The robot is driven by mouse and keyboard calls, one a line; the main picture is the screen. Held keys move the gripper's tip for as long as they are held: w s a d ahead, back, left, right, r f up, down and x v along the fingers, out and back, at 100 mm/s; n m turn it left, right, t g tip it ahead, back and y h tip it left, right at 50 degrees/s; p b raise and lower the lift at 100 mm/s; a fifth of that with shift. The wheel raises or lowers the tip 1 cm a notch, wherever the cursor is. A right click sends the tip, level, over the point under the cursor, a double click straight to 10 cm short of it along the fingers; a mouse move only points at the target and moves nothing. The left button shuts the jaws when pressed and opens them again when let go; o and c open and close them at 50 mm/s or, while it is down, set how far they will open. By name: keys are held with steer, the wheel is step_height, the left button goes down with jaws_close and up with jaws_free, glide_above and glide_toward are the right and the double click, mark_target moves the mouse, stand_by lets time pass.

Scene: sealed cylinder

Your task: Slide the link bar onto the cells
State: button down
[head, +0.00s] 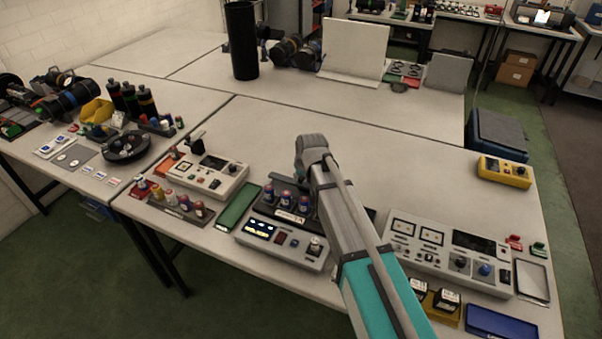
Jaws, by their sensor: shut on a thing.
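Several blue cells with reddish tops (286,198) stand upright in a row in a dark holder with a small white label. The holder sits behind a light grey instrument (282,240) with a lit display. My arm comes in from the lower right and crosses just right of the cells. Its grey wrist is above and behind them. My gripper's fingers are hidden behind the arm and wrist. I cannot make out the link bar. The right end of the cell holder is partly covered by my arm.
A green tray (239,207) and a rack of small bottles (182,205) lie left of the cells. A larger grey instrument (447,255) stands right of my arm, with yellow and blue trays in front. The table behind my wrist is clear up to a white panel (355,50).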

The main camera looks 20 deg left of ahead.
steer(key=s, duration=0.5)
steer(key=shift+a, duration=0.1)
steer(key=shift+c, duration=2.2)
jaws_free()
steer(key=shift+r, duration=0.1)
